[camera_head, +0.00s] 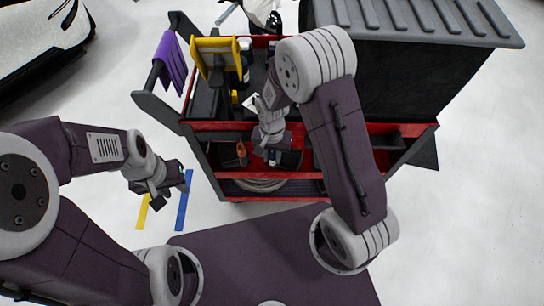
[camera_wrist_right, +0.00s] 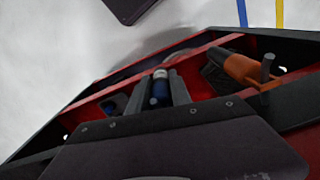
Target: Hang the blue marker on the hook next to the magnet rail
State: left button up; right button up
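The blue marker (camera_wrist_right: 160,84), with a pale band near its far end, shows in the right wrist view between the two dark fingers of my right gripper (camera_wrist_right: 161,92). The fingers press close on both sides of it, over the red-edged tray of the cart. In the head view my right gripper (camera_head: 272,152) reaches down into the front of the cart; the marker is not clear there. My left gripper (camera_head: 164,190) hangs empty over the floor left of the cart; its finger opening is too small to judge. I cannot make out the hook or magnet rail.
The black and red cart (camera_head: 222,127) has a purple cloth (camera_head: 171,62) on its handle and a yellow tool (camera_head: 218,47) on top. An orange-handled tool (camera_wrist_right: 247,70) lies in the tray. Blue (camera_head: 184,203) and yellow (camera_head: 143,212) strips are near my left gripper.

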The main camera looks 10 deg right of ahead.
jog(key=o, duration=0.4)
jog(key=shift+w, duration=0.35)
jog(key=shift+o, duration=0.2)
notch_tip(320, 180, up, 8)
jog(key=shift+r+p, duration=0.15)
jog(key=shift+p, duration=1.05)
jog(key=shift+s+r, duration=0.15)
jog(key=shift+r, duration=0.15)
jog(key=shift+s+r, duration=0.1)
jog(key=shift+s, duration=0.1)
